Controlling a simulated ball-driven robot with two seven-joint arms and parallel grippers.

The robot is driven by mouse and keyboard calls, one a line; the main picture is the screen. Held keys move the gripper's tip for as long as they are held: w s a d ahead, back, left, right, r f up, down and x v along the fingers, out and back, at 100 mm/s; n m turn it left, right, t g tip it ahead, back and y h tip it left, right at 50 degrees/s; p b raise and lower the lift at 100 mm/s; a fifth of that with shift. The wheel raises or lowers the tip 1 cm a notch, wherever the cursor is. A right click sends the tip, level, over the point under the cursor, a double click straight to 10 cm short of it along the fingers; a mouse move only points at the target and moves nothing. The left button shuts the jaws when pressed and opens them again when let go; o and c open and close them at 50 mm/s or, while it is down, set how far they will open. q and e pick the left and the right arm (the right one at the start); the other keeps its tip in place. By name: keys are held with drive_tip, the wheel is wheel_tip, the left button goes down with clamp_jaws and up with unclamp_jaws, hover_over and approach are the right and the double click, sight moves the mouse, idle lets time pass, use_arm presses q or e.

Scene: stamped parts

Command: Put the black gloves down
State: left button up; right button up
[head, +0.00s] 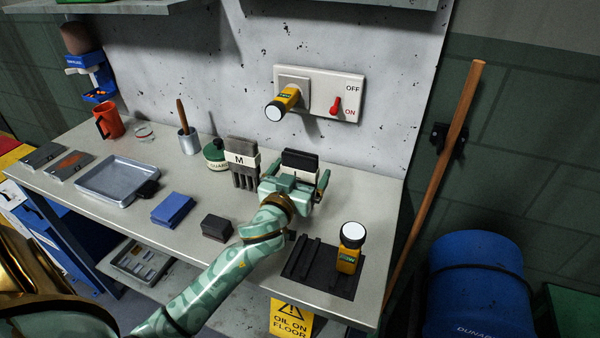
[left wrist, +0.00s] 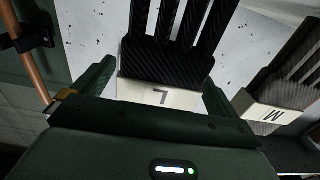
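The black gloves (head: 300,160) show in the head view near the wall, right of centre. Their top is black, with a pale band below. In the left wrist view the black gloves (left wrist: 177,65) fill the upper middle, ribbed fingers pointing up the picture, with a white cuff marked L. My left gripper (head: 294,184) is at this cuff. The glove fingers are hidden behind the gripper in the head view, so contact with the bench cannot be told. My right gripper is not seen.
Grey gloves marked M (head: 243,162) stand just left, beside a green-capped bottle (head: 214,154). A black slotted mat (head: 298,262) with a yellow torch-like item (head: 349,250) lies at right. A dark block (head: 216,228) and blue cloths (head: 173,209) lie in front on the bench (head: 190,262).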

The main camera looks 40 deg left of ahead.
use_arm(q)
drive_tip(key=shift+s, duration=0.1)
drive_tip(key=v, duration=1.1)
drive_tip(key=shift+s+p, duration=0.4)
drive_tip(key=shift+p, duration=0.05)
